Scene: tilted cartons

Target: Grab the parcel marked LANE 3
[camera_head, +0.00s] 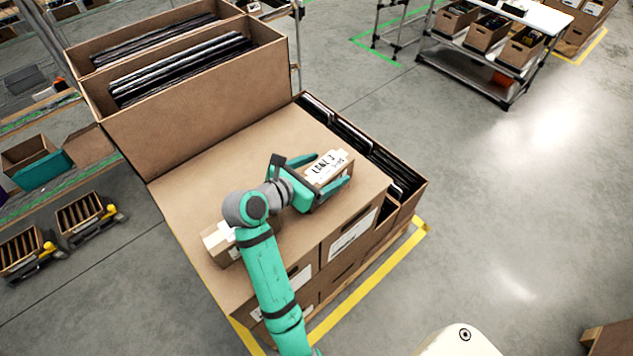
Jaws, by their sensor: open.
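The parcel marked LANE 3 (328,167) is a small brown carton with a white label on top. It sits on the brown carton surface (215,170), near its right side. My gripper (332,191) is open, with its green fingers reaching around the parcel's near and far sides. I cannot tell whether the fingers touch it. The parcel's left end is partly hidden by the gripper. A second small parcel (214,241) with a white label lies at the left, partly hidden behind my arm; its marking cannot be read.
A tall open carton (200,115) with dark flat items stands behind the surface. Open cartons with dark items (407,207) line the right side. A wheeled rack (465,72) with boxes stands at the back right.

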